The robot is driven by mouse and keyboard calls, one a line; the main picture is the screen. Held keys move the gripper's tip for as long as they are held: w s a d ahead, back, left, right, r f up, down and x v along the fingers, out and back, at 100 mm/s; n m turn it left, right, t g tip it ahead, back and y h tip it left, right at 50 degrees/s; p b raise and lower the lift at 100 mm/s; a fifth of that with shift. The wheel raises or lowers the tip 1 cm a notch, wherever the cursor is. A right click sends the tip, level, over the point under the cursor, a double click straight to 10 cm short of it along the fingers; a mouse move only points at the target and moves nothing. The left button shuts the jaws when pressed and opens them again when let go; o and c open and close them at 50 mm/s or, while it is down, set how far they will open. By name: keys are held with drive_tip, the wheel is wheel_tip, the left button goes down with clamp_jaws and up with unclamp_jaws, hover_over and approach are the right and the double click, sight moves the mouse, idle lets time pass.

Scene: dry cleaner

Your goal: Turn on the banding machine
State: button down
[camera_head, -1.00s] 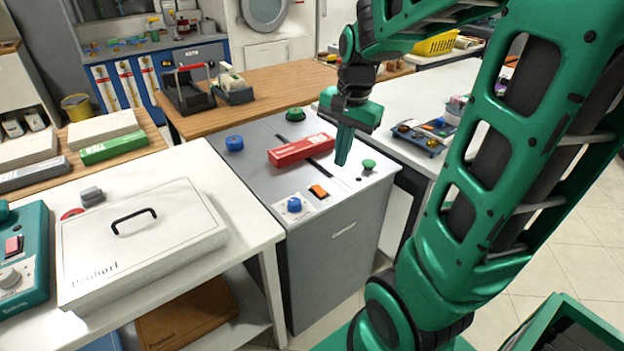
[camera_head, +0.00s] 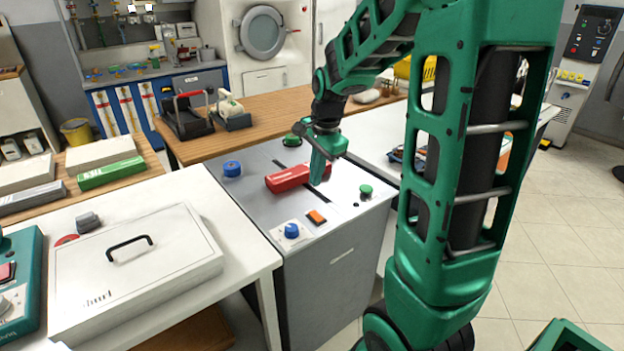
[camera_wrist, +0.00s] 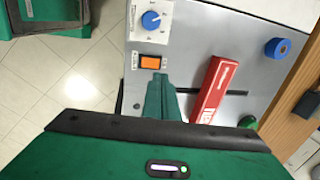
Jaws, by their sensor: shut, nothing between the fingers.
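The banding machine (camera_head: 330,262) is a grey cabinet with a flat top, in the middle of the head view. An orange switch (camera_head: 316,217) sits near its front edge, beside a blue dial (camera_head: 291,230) on a white plate. In the wrist view the orange switch (camera_wrist: 151,62) lies just beyond my fingertips, with the blue dial (camera_wrist: 151,19) above it. My gripper (camera_head: 318,183) is shut and empty, pointing down over the machine top. It partly covers a red box (camera_head: 286,179) behind it. I cannot tell whether the fingertips touch anything.
A white table with a white case (camera_head: 140,270) adjoins on the left. Open floor lies right.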

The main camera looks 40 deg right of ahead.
sight(309, 212)
drive_tip(key=f, duration=0.3)
drive_tip(key=w+f, duration=0.1)
drive_tip(key=f, duration=0.3)
drive_tip(key=w+f, duration=0.1)
drive_tip(key=f, duration=0.3)
drive_tip(key=shift+f, duration=0.1)
drive_tip(key=shift+w, duration=0.1)
